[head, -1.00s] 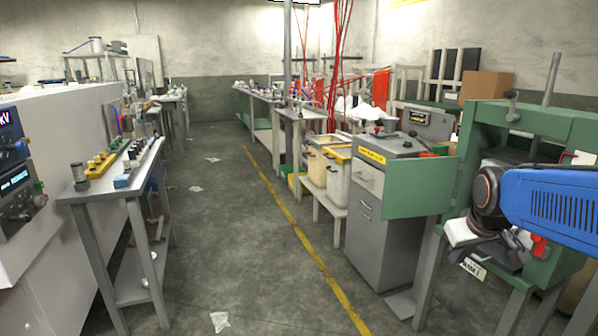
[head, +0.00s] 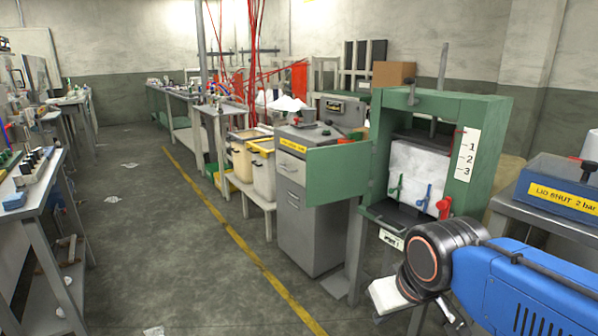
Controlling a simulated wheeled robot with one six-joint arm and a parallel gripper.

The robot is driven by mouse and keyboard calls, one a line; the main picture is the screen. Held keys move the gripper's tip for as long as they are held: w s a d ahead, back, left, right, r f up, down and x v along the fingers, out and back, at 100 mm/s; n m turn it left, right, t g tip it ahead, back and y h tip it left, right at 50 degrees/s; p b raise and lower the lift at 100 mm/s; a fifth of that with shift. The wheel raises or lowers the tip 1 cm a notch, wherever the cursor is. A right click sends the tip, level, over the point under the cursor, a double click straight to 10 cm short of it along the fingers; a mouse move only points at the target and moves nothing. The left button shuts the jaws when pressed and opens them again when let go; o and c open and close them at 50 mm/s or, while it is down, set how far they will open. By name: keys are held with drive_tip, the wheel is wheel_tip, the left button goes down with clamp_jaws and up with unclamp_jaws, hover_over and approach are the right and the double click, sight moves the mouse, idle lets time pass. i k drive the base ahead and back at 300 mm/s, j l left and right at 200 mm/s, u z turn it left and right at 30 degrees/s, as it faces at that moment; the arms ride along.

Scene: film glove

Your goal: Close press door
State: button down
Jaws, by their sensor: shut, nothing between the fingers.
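The green press (head: 484,150) stands at the right in the head view. Its green door (head: 336,176) is swung open to the left, beside the grey cabinet, leaving the front uncovered. A white block (head: 418,172) and green, blue and red levers show inside. My blue arm comes in from the lower right, in front of the press. My gripper (head: 396,304) is only partly visible below the dark wrist, low in front of the press and apart from the door. It is shut and empty.
A grey drawer cabinet (head: 309,232) stands just behind the open door. A blue box labelled 2 bar (head: 560,190) sits on a table at the right. A bench (head: 28,190) is at the left. The floor (head: 170,240) between is mostly clear.

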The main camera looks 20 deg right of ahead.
sight(336, 173)
drive_tip(key=z, duration=1.65)
drive_tip(key=j+z, duration=0.15)
drive_tip(key=z, duration=0.3)
drive_tip(key=j+z, duration=0.15)
drive_tip(key=z, duration=0.3)
drive_tip(key=j+z, duration=0.1)
drive_tip(key=z, duration=0.35)
drive_tip(key=k+j+z, duration=0.15)
drive_tip(key=j+z, duration=0.25)
drive_tip(key=k+j+z, duration=0.2)
drive_tip(key=j+z, duration=0.25)
drive_tip(key=k+j+z, duration=0.6)
drive_tip(key=j+z, duration=0.25)
drive_tip(key=k+j+z, duration=0.25)
drive_tip(key=k, duration=0.55)
drive_tip(key=k+z, duration=0.3)
drive_tip(key=k, duration=0.55)
drive_tip(key=k+j+u, duration=0.35)
drive_tip(key=k+j, duration=0.15)
drive_tip(key=k, duration=0.3)
drive_tip(key=k+j+u, duration=0.35)
drive_tip(key=k+j, duration=0.35)
drive_tip(key=k+j+u, duration=0.1)
drive_tip(key=j, duration=0.2)
drive_tip(key=k+j+u, duration=0.15)
drive_tip(key=j, duration=0.2)
drive_tip(key=k, duration=0.05)
